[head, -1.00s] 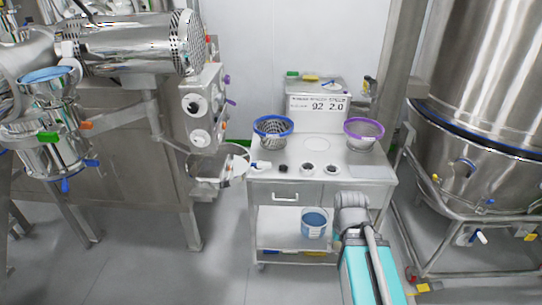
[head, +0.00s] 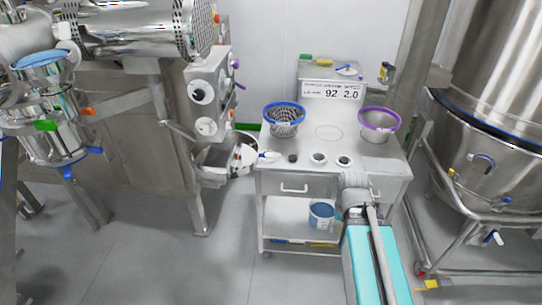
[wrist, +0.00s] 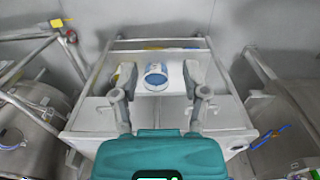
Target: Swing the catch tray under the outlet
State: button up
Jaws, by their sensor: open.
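A shiny steel curved tray (head: 212,158), which looks like the catch tray, hangs beside the machine's control panel, left of the cart. I cannot tell for sure which opening is the outlet; a perforated steel drum (head: 195,33) juts out above the panel. My gripper (wrist: 160,95) is open and empty in the wrist view, with the cart's lower part and blue bucket beyond the fingers. In the head view my arm reaches to the cart's front, and the fingers are hidden. The tray is well left of it.
The steel cart (head: 345,155) carries a blue-rimmed basket (head: 284,120), a purple-rimmed bowl (head: 379,124) and a display (head: 333,93). A blue bucket (head: 321,215) stands on its lower shelf. A large vessel (head: 490,150) stands right. Floor (head: 215,265) left of the cart is clear.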

jog(key=w+a+f+m+y+b, duration=0.2)
jog(key=w+a+m+y+b, duration=0.2)
jog(key=w+a, duration=0.15)
jog(key=m+y+b, duration=0.9)
jog(key=m+y, duration=0.5)
send_near(267, 156)
jog(key=d, duration=0.5)
jog(key=shift+w+f, duration=0.35)
jog(key=shift+a, duration=0.15)
jog(key=shift+t, duration=0.3)
jog(key=a, duration=1.3)
jog(key=shift+w+a, duration=0.2)
jog(key=shift+a, duration=0.15)
grip_shut()
